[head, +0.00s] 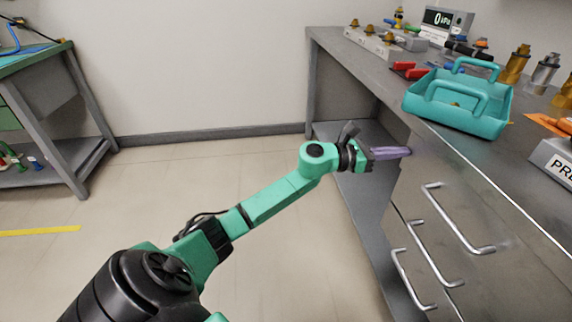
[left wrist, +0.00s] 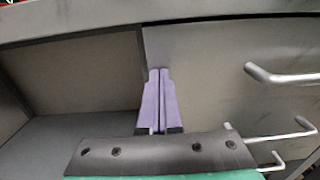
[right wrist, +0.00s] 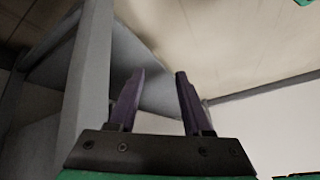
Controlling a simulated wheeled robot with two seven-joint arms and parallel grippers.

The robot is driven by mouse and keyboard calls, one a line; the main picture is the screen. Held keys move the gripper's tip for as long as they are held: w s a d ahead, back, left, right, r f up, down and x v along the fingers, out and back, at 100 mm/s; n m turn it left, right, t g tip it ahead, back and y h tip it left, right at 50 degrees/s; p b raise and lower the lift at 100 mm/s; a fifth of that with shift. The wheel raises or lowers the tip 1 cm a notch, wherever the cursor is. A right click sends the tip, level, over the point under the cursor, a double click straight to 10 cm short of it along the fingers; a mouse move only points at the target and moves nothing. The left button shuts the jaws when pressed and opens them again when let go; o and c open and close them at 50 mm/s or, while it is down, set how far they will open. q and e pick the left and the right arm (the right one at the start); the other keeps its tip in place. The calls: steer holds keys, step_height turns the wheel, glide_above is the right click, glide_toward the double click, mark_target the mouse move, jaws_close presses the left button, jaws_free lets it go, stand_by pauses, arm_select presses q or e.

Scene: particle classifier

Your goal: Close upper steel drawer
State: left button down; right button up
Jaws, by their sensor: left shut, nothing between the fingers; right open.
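The upper steel drawer (head: 455,190) is in the workbench on the right of the head view, with a bar handle (head: 458,222) on its front. In the left wrist view the drawer front (left wrist: 215,65) fills the right side, its handle (left wrist: 280,76) at the far right. The front looks about flush with the bench; I cannot tell if a small gap remains. My left gripper (head: 408,151) is shut and empty, its purple fingertips (left wrist: 160,71) at the front's left end. Contact is unclear. My right gripper (right wrist: 159,75) is open and empty, outside the head view.
Two lower drawer handles (head: 432,255) (head: 408,282) sit below. A teal tote (head: 460,118) stands on the bench near its front edge. Red pieces (head: 409,70) and brass parts lie behind. A grey bench leg (right wrist: 85,75) is left of my right gripper. Floor is clear on the left.

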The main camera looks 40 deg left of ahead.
arm_select(q)
steer(key=shift+w+d+r, duration=0.25)
steer(key=shift+w+d, duration=0.15)
steer(key=shift+w, duration=0.15)
arm_select(e)
steer(key=shift+w+a+f+t, duration=0.15)
steer(key=shift+w+a+t, duration=0.2)
steer(key=shift+w, duration=0.1)
arm_select(q)
steer(key=shift+r, duration=0.15)
